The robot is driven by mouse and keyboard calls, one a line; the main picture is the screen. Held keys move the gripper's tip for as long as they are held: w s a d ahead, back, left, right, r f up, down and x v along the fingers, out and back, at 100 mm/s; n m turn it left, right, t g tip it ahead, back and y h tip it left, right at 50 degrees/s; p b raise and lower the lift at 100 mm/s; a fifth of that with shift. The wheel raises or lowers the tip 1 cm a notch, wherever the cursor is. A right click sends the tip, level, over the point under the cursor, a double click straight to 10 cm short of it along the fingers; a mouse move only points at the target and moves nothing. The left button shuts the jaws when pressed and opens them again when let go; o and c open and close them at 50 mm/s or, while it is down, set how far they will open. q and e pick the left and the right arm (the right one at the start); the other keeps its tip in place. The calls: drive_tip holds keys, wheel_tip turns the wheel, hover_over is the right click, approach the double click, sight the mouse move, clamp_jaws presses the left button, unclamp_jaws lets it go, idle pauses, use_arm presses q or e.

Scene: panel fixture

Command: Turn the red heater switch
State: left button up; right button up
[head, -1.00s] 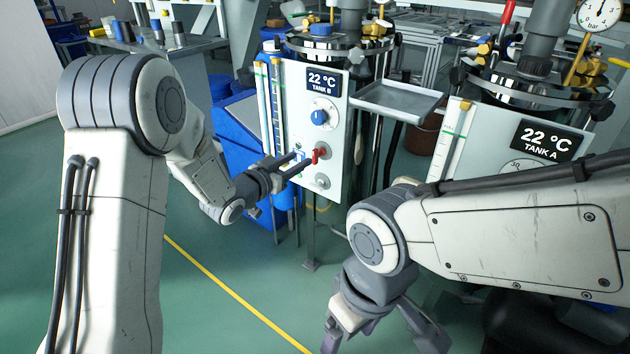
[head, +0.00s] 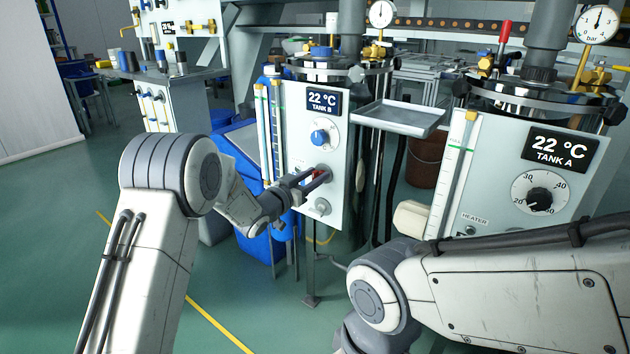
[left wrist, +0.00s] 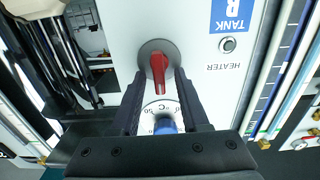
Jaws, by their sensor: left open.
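The red heater switch (left wrist: 159,73) is a red handle on a round grey base in the left wrist view. It sits on the white TANK B panel (head: 296,150), beside an upside-down HEATER label. In the head view the red switch (head: 317,174) is mostly hidden by my fingers. My left gripper (head: 316,181) is at the panel, open. In the left wrist view its two dark fingers lie on either side of the handle, with gaps visible. Contact cannot be told. My right gripper is below the head view; only its arm shows.
A metal tray (head: 400,118) juts out right of the panel. The TANK A panel (head: 500,190) stands further right. Blue bins (head: 240,150) stand behind my left gripper.

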use_arm(q)
drive_tip(key=shift+w+d, duration=0.15)
drive_tip(key=shift+w, duration=0.1)
clamp_jaws()
